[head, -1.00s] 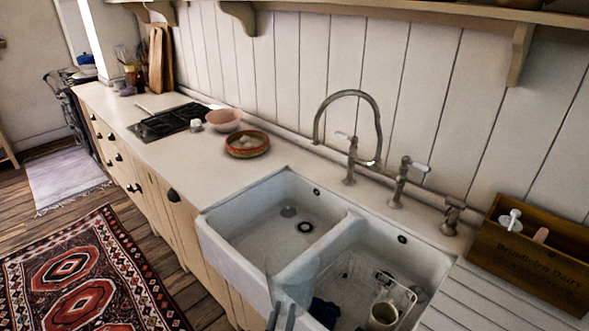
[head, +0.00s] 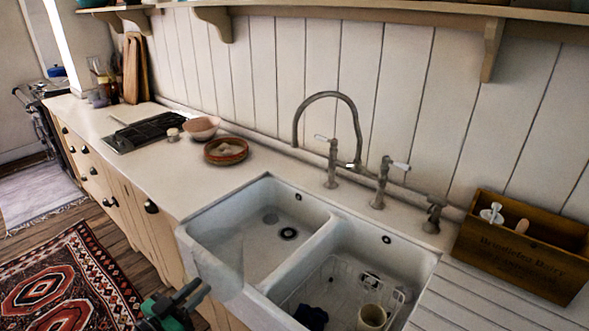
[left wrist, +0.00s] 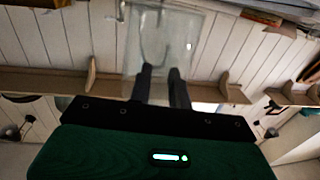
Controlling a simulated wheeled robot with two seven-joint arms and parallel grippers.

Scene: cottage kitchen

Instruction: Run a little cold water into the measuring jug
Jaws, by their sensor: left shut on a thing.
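The clear measuring jug (head: 226,268) shows faintly at the front left edge of the sink. In the left wrist view the jug (left wrist: 190,45) is between my fingers. My left gripper (head: 200,288) is shut on it; its green body shows at the bottom of the head view, and its dark fingers also show in the left wrist view (left wrist: 161,74). The tap (head: 347,99) has a tall arched spout and two pillars with white levers, the left lever (head: 322,138) and the right lever (head: 401,166). No running water shows. My right gripper is out of view.
The double sink has an emptier left basin (head: 250,225) and a right basin holding a wire rack (head: 335,270), a cream mug (head: 371,317) and a dark cloth (head: 311,317). A wooden crate (head: 520,255) stands at right. A terracotta dish (head: 226,151) sits on the counter left.

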